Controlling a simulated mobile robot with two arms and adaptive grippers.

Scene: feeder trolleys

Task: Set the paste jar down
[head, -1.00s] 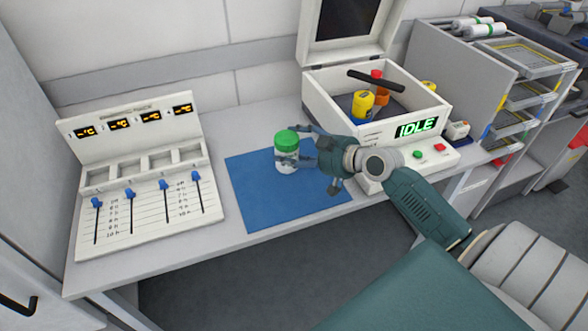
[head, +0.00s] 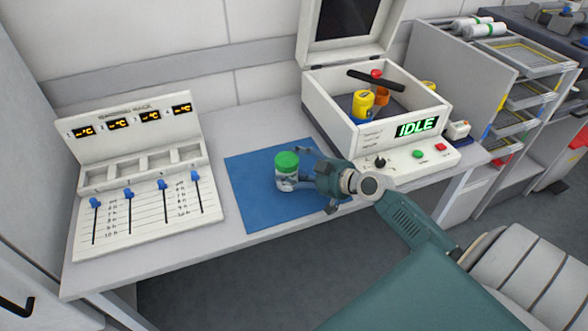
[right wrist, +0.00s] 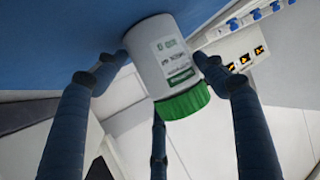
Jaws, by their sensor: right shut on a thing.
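The paste jar (head: 287,169) is white with a green lid and stands upright at the blue mat (head: 250,200) on the bench. My right gripper (head: 301,172) reaches in from the right and is shut on the jar, its fingers around the sides. In the right wrist view the jar (right wrist: 165,60) shows its printed label, between the fingers (right wrist: 158,75), with its base against the blue of the mat. I cannot tell whether the base touches the mat. My left gripper is not in view.
A panel with blue sliders and empty slots (head: 140,180) stands left of the mat. An open white machine (head: 335,113) reading IDLE stands behind right, with yellow and orange jars inside. Tray shelves (head: 525,95) are at far right. The mat around the jar is clear.

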